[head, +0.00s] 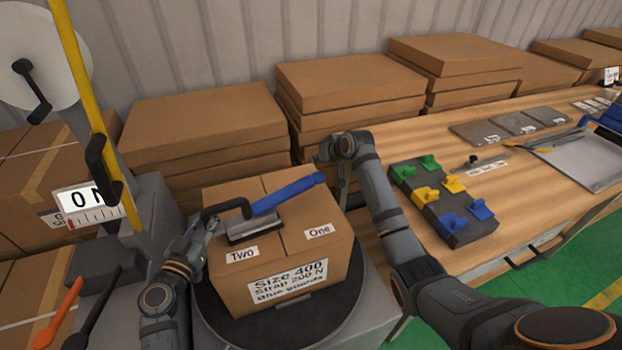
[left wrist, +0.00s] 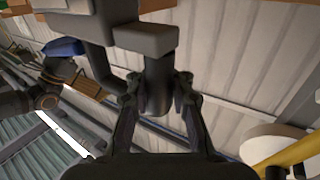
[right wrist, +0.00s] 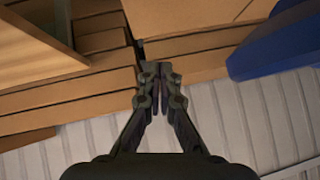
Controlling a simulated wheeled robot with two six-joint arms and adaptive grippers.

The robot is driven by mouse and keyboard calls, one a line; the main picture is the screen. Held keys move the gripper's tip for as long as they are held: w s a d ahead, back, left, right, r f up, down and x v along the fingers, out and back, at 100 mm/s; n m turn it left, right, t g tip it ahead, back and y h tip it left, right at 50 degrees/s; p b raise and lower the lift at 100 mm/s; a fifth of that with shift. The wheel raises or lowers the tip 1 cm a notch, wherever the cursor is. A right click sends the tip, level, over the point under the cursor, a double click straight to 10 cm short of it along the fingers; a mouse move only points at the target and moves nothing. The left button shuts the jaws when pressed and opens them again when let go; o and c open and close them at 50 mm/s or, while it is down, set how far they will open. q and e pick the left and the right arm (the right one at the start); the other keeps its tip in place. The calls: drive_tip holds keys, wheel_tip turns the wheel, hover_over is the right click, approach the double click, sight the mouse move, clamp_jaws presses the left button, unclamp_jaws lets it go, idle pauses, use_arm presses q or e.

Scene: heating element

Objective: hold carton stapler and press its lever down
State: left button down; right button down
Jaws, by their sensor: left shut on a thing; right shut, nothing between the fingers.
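The carton stapler has a dark body (head: 240,233) and a blue lever (head: 288,193). It rests on top of the carton (head: 230,285), with the lever slanting up to the right. My left gripper (head: 208,226) is shut on the stapler's dark handle, which shows between the fingers in the left wrist view (left wrist: 158,85). My right gripper (head: 340,188) is shut and empty, just right of the lever's end and behind the carton's right side. The right wrist view shows its closed fingertips (right wrist: 153,75) and the blue lever (right wrist: 275,45) at the right, apart from them.
The carton stands on a dark round turntable (head: 340,325). Stacked flat cartons (head: 205,120) stand behind. A wooden table (head: 480,130) at right holds a dark block with coloured clips (head: 450,205). A yellow post (head: 85,80) with a scale stands at left.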

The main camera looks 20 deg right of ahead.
drive_tip(key=s+a+r, duration=0.3)
drive_tip(key=a+r, duration=0.2)
drive_tip(key=r, duration=0.2)
wheel_tip(320, 180, up, 8)
drive_tip(key=g+y, duration=0.1)
drive_tip(key=g, duration=0.1)
hover_over(317, 181)
drive_tip(key=a, duration=0.4)
drive_tip(key=shift+w+d+f, duration=0.2)
drive_tip(key=shift+f, duration=0.05)
drive_tip(key=shift+w+d+f, duration=0.1)
drive_tip(key=shift+d+f, duration=0.25)
drive_tip(key=shift+f, duration=1.1)
drive_tip(key=shift+s+d+f, duration=0.1)
drive_tip(key=shift+d+f, duration=0.25)
drive_tip(key=shift+f, duration=1.05)
drive_tip(key=shift+w+d+f, duration=0.1)
drive_tip(key=shift+d+f, duration=0.25)
drive_tip(key=shift+f, duration=1.1)
drive_tip(key=shift+f, duration=0.1)
drive_tip(key=shift+f, duration=0.3)
drive_tip(key=shift+d+f, duration=0.2)
drive_tip(key=shift+f, duration=0.45)
drive_tip(key=shift+d+f, duration=0.2)
drive_tip(key=shift+f, duration=0.5)
drive_tip(key=shift+d+f, duration=0.2)
drive_tip(key=shift+f, duration=0.45)
